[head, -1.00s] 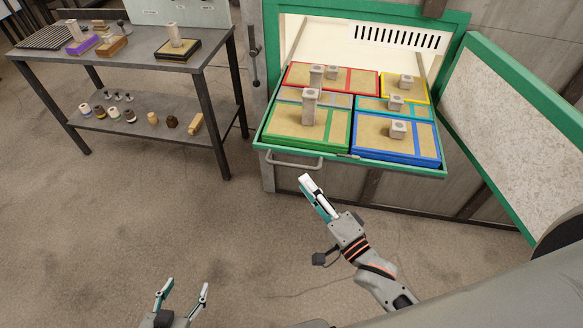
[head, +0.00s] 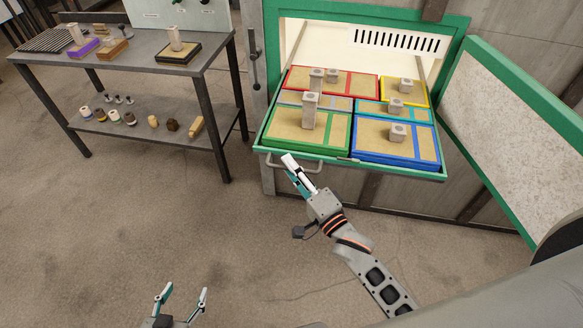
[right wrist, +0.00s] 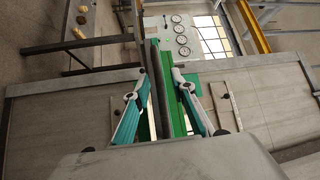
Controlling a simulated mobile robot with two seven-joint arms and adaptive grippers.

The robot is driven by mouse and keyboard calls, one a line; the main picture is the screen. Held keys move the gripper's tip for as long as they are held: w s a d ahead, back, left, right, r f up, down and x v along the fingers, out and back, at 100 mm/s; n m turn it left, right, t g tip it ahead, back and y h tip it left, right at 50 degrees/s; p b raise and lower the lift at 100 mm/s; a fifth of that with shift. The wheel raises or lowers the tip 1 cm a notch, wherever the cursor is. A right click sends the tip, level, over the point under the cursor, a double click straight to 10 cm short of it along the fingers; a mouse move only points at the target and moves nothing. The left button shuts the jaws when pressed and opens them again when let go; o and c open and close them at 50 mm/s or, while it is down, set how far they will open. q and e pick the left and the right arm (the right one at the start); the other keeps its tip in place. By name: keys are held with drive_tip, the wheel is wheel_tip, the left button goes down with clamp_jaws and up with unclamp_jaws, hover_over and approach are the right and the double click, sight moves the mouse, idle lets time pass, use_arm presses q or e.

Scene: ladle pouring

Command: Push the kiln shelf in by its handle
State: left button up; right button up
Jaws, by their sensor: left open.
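The kiln shelf (head: 395,170) is a green-rimmed tray pulled out of the green-framed kiln opening. Its grey bar handle (head: 318,168) runs along the front left of the shelf. My right gripper (head: 290,164) overlaps the handle in the head view and hides part of it. In the right wrist view the fingers of this gripper (right wrist: 160,76) stand apart, with a grey bar and the green shelf edge between them; contact cannot be told. My left gripper (head: 184,290) is open and empty, low over the floor, away from the shelf.
The shelf carries several coloured trays of sand with upright grey blocks, among them a green tray (head: 305,134) and a blue tray (head: 398,140). The kiln door (head: 510,130) stands open at the right. A workbench (head: 130,52) is at the left. The floor in front is clear.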

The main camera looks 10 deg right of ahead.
clamp_jaws()
drive_tip(key=shift+w, duration=0.1)
